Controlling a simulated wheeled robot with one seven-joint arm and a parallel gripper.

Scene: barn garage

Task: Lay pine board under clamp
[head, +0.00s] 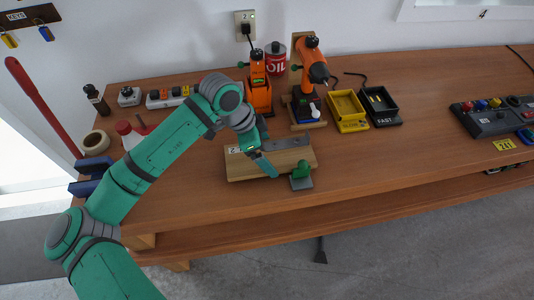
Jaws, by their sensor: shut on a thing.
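A light wooden piece that looks like the pine board (240,172) lies near the middle of the workbench, with a grey plate on its upper right and a small tag marked 2 at its left end. My gripper (268,165) is over the board, pointing down and right, shut on what appears to be the board. The fingertips are small and partly hidden, so the contact is unclear. A small green device on a grey base, probably the clamp (301,174), stands at the board's front right corner. I cannot tell whether the board is under it.
Behind the board stand an orange tool (259,95), an orange drill (312,62) in a stand and a red can (275,57). A yellow tray (347,111) and a black tray (381,106) are to the right. The bench front right (400,165) is clear.

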